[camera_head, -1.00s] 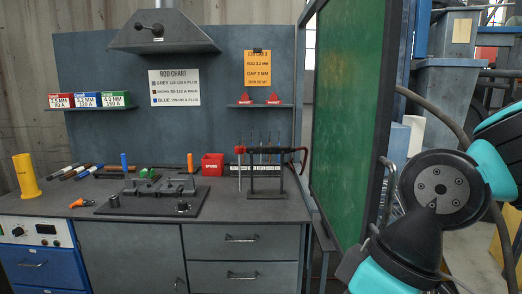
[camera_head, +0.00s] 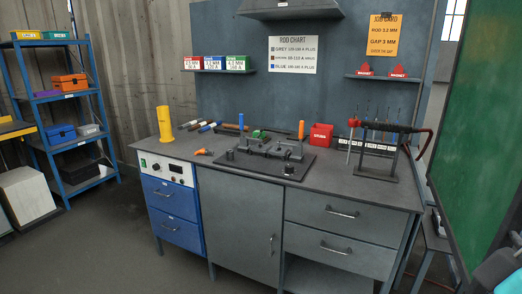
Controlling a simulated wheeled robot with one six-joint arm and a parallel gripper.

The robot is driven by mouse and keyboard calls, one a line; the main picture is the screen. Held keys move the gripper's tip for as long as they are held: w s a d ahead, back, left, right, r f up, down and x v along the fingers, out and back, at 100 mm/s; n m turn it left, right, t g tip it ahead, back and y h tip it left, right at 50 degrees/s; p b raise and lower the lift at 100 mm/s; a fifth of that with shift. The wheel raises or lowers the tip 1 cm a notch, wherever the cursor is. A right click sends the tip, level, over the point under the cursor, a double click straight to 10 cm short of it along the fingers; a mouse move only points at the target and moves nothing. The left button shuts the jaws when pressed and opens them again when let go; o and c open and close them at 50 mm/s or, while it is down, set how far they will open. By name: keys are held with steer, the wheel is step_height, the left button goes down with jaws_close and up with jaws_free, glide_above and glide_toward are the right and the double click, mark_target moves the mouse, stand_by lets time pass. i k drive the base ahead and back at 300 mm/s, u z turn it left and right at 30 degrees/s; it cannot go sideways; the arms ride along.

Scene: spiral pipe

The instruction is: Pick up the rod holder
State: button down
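What looks like the rod holder (camera_head: 388,126) lies across the top of a dark stand (camera_head: 376,171) at the right end of the workbench. It has a long black body, a red head at its left end and a reddish-brown cable curving down at its right end. A thin pale rod hangs down from the red head. Several thin rods stand upright behind it. My gripper is not in view. A dark grey piece at the bottom right corner may be part of my arm.
The workbench (camera_head: 330,190) carries a fixture plate (camera_head: 262,162), a red bin (camera_head: 321,135) and a yellow cylinder (camera_head: 164,123). A green screen (camera_head: 475,130) stands close on the right. A blue shelf rack (camera_head: 62,110) stands at the left. The floor at front left is clear.

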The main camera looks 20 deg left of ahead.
mark_target(393, 127)
steer(key=u, duration=0.75)
steer(key=i, duration=0.95)
steer(key=u, duration=0.55)
steer(key=i, duration=0.8)
steer(key=z, duration=1)
steer(key=i, duration=0.7)
steer(key=z, duration=0.7)
